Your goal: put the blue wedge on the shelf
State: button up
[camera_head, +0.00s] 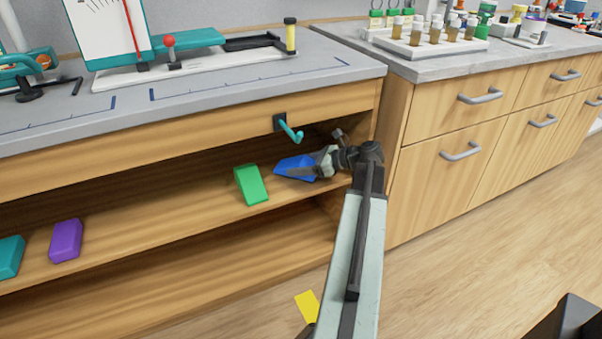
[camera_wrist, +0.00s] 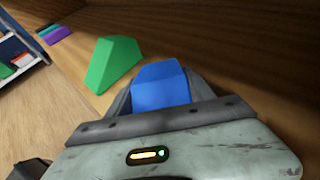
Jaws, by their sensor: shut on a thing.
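The blue wedge (camera_head: 294,168) is between the fingers of my gripper (camera_head: 303,170), which is shut on it. In the head view the wedge is at the right part of the wooden shelf (camera_head: 170,222) under the counter, to the right of a green wedge. In the wrist view the blue wedge (camera_wrist: 161,86) shows between the two grey fingers. Whether its underside touches the shelf board cannot be told.
The green wedge (camera_head: 251,184) stands close on the left. A purple block (camera_head: 66,240) and a teal block (camera_head: 10,257) lie farther left on the shelf. A teal hook (camera_head: 290,130) juts out above. Shelf room is free between green and purple.

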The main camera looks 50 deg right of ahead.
notch_tip(320, 180, down, 2)
jog(key=shift+b, duration=0.35)
jog(key=shift+r, duration=0.25)
jog(key=shift+f, duration=0.2)
jog(key=o, duration=1.3)
jog(key=shift+o, duration=0.2)
jog(key=shift+r, duration=0.1)
jog(key=shift+s+r+p, duration=0.15)
jog(key=shift+r+p, duration=0.15)
jog(key=shift+p, duration=0.15)
jog(key=p+v, duration=0.4)
jog(key=v, duration=0.6)
jog(key=shift+s+d+r, duration=0.15)
jog(key=shift+s+r, duration=0.05)
jog(key=shift+s, duration=0.05)
jog(key=shift+s+d, duration=0.2)
jog(key=shift+s, duration=0.25)
